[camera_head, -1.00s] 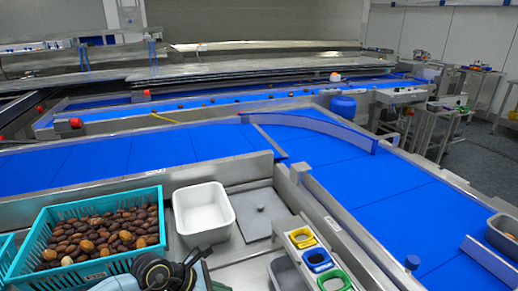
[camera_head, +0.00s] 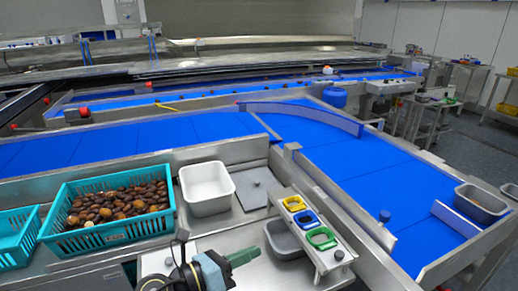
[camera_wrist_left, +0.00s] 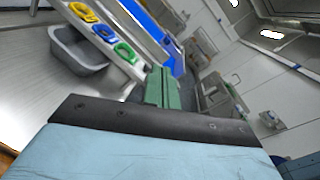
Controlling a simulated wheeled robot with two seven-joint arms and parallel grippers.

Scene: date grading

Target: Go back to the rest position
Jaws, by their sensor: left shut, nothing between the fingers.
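My left gripper (camera_head: 248,254) shows at the bottom of the head view, its green fingers closed together and pointing right. It is over the bare steel bench, left of the grey bin, with nothing held. In the left wrist view the green fingers (camera_wrist_left: 159,86) are together too, beyond a dark bar and a pale blue casing. My right gripper is in neither view.
A teal crate of dates (camera_head: 168,230) and another teal crate (camera_head: 14,262) stand left. A white tub (camera_head: 210,206), a grey bin (camera_head: 283,246) and a rack with yellow, blue and green rings (camera_head: 335,254) are near. Blue conveyors (camera_head: 345,165) lie beyond.

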